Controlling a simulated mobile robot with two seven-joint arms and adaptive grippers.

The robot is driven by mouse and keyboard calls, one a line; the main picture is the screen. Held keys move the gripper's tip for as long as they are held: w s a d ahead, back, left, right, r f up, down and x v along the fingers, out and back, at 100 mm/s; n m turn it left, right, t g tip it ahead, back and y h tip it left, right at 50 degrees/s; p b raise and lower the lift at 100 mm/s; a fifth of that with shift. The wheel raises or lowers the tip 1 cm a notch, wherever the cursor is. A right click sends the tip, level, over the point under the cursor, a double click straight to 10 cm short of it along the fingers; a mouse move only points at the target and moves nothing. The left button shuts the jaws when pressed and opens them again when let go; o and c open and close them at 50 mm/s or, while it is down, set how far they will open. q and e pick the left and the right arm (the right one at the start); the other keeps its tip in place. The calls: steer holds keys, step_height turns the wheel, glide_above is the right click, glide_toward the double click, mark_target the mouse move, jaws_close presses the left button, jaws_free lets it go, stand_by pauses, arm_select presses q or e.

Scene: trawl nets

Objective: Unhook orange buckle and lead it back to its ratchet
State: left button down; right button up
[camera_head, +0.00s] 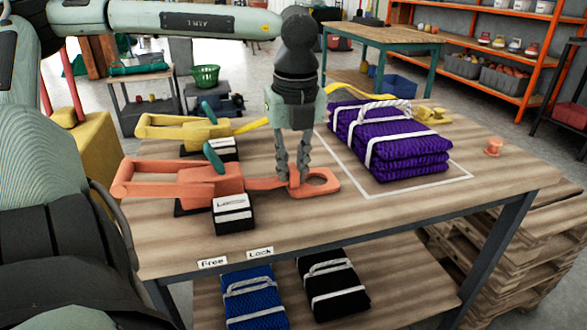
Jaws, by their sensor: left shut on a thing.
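The orange ratchet (150,180) lies at the left of the wooden table, with a green lever on it. A short orange strap (262,184) runs from it to the flat orange buckle (324,184), which has a round opening. My left gripper (303,184) points down from above and is shut on the buckle's near-left part, close to the table top. The orange hook post (492,147) stands bare at the table's right side, apart from the buckle. Whether the buckle touches the table is hard to tell. My right gripper is not in view.
A folded purple net (390,145) with white rope lies inside a white outline right of the gripper. A yellow ratchet (180,128) lies behind the orange one; its yellow strap reaches behind the net. "Free" and "Lock" labels (260,252) mark the front edge. Folded nets (255,298) lie below.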

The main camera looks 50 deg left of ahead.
arm_select(q)
steer(key=c, duration=1.4)
jaws_free()
steer(key=shift+r, duration=0.15)
steer(key=r, duration=0.7)
steer(key=d+r, duration=0.1)
steer(key=r, duration=0.3)
steer(key=shift+s+d+r, duration=0.1)
steer(key=shift+s+r, duration=0.25)
